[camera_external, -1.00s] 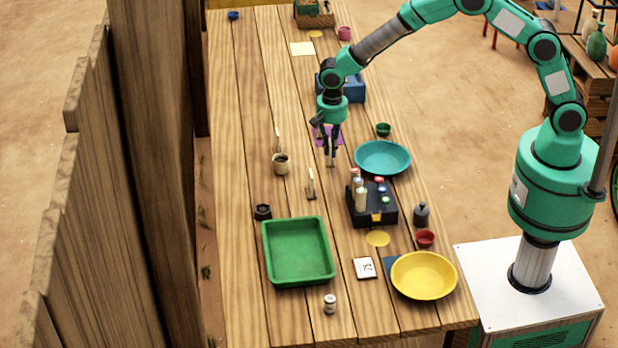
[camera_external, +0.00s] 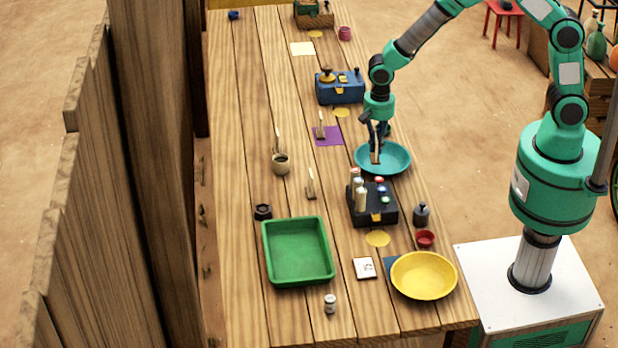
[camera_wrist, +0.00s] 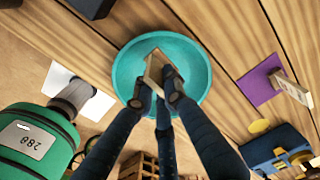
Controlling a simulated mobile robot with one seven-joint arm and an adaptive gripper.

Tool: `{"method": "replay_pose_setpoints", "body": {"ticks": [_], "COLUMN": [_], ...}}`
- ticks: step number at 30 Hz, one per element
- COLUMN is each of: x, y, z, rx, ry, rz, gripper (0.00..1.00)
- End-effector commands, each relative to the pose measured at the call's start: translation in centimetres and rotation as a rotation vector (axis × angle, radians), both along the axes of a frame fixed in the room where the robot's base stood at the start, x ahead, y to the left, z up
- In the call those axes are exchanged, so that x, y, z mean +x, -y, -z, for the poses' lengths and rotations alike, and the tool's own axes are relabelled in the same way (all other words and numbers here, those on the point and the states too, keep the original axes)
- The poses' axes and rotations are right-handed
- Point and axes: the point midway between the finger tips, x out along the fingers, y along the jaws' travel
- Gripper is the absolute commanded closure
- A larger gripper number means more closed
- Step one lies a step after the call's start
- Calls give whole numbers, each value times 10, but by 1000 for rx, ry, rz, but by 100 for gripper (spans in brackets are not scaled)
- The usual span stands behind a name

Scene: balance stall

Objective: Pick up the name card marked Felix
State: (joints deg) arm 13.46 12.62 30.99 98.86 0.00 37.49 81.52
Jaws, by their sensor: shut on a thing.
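My gripper (camera_external: 376,150) is shut on a small tan card-like piece (camera_external: 375,158) and holds it over the teal bowl (camera_external: 401,168). In the wrist view the fingertips (camera_wrist: 160,88) grip this held card (camera_wrist: 154,68), with the bowl (camera_wrist: 124,75) behind it. No name can be read on it. Another small upright card (camera_external: 321,128) stands on the purple mat (camera_external: 333,142); it also shows in the wrist view (camera_wrist: 292,90). More upright cards stand by the beige pot (camera_external: 277,140) and in mid-table (camera_external: 311,187). Their writing is too small to read.
A black box with several bottles (camera_external: 374,214) stands just in front of the bowl. A blue scale (camera_external: 340,92) is behind. A green tray (camera_external: 297,252), a yellow bowl (camera_external: 424,275) and a white marked card (camera_external: 364,268) lie nearer. The table's left strip is mostly free.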

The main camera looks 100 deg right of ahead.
Motion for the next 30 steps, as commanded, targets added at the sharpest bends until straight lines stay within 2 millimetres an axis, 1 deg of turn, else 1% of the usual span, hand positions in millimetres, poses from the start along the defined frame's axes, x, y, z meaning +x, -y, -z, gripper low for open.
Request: {"method": "replay_pose_setpoints", "body": {"ticks": [3, 7, 30], "x": [-7, -11, -11], "y": [-2, -2, -3], "z": [-1, -1, -1], "rx": [0, 0, 0], "ry": [0, -1, 0], "rz": [0, 0, 0], "gripper": [100, 100, 100]}}
